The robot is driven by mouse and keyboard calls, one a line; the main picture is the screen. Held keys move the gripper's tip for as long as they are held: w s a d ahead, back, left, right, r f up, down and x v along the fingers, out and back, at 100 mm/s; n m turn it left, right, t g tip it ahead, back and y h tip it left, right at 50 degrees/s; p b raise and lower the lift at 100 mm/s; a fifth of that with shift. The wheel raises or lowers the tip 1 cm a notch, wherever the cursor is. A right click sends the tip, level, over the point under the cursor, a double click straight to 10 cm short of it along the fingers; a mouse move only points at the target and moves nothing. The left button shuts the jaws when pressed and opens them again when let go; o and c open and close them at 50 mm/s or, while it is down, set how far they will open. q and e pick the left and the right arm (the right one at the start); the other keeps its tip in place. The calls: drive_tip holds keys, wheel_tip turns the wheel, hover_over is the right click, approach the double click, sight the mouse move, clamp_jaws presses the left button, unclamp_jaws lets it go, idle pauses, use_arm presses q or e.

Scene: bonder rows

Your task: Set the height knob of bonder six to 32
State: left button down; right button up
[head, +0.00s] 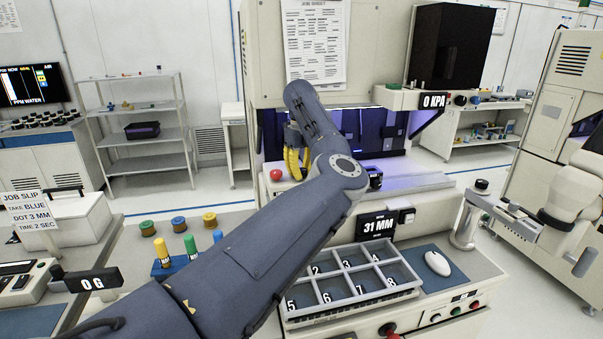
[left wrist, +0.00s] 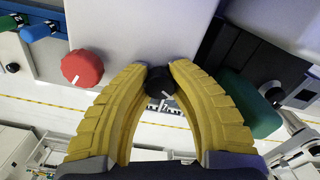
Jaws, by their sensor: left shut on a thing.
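The bonder (head: 430,184) stands in the middle of the head view. Its dark display (head: 377,225) on the front reads 31 MM. My left gripper (head: 293,163) has yellow ribbed fingers and reaches in at the bonder's left side. In the left wrist view its fingertips (left wrist: 160,72) are shut on a small black knob (left wrist: 160,83) with a white pointer line. My own arm hides this knob in the head view. A red knob (head: 276,175) is just left of the fingers; it also shows in the left wrist view (left wrist: 82,68). No bonder number is readable.
A numbered compartment tray (head: 345,313) and a mouse (head: 437,263) are in front of the bonder. A 0 KPA display (head: 433,101) is at upper right. A green part (left wrist: 250,104) is close right of the fingers. A job slip (head: 33,210) stands at left.

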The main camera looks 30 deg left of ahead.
sight(301, 169)
use_arm(q)
drive_tip(key=shift+n, duration=3)
drive_tip(key=c, duration=1.3)
unclamp_jaws()
drive_tip(key=shift+c, duration=0.2)
drive_tip(key=shift+r, duration=0.15)
wheel_tip(301, 169, up, 12)
